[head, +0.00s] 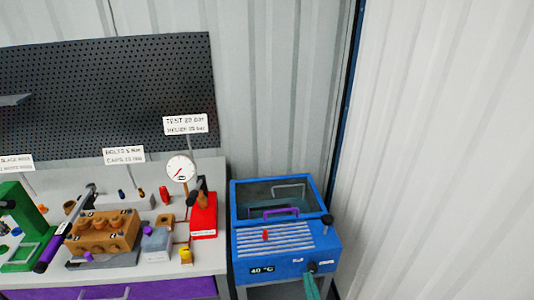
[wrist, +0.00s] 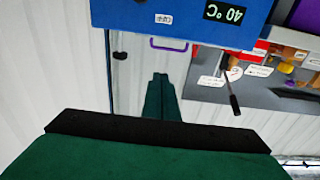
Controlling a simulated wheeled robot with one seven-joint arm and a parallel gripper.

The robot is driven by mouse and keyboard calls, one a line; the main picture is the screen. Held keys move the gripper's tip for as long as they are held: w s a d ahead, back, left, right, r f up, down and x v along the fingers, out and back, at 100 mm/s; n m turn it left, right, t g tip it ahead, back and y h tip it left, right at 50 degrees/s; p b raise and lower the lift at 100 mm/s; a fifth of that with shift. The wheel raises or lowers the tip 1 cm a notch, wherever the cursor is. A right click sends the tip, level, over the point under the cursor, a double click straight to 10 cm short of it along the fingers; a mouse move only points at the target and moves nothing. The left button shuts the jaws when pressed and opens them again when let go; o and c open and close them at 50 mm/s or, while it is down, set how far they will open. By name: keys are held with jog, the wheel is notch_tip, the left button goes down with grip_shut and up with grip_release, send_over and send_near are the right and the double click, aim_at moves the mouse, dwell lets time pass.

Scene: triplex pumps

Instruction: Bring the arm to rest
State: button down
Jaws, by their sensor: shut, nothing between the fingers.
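My gripper (head: 312,274) shows at the bottom of the head view as a green shape in front of the blue box (head: 285,262), close to its right front corner. In the wrist view my gripper (wrist: 160,76) has its two green fingers together, with nothing between them. The blue box (wrist: 180,14) fills the top of that view, upside down. I cannot tell whether the fingertips touch it. Most of my arm is out of view.
The blue box has a clear lid with a purple handle (head: 281,211) and a "40 °C" display (head: 262,270). Left of it, a bench holds a brown pump block (head: 103,232), a red unit (head: 203,222) and a gauge (head: 180,169). A corrugated wall (head: 430,150) stands at right.

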jog(key=s+a+f+m+g+h, duration=0.2)
jog(key=s+a+f, duration=0.1)
jog(key=s+f, duration=0.35)
jog(key=s+a+f+m+g+h, duration=0.1)
jog(key=s+a+f+m+h, duration=0.15)
jog(key=s+f, duration=0.4)
jog(key=s+a+r+n+y, duration=0.1)
jog(key=s+a+r, duration=0.2)
jog(key=s, duration=0.5)
jog(key=s+a+r+n+y, duration=0.1)
jog(key=s+a+r+n, duration=0.1)
jog(key=s, duration=0.7)
jog(key=shift+s+a+r, duration=0.2)
jog(key=shift+a+r, duration=0.3)
jog(key=shift+r, duration=0.45)
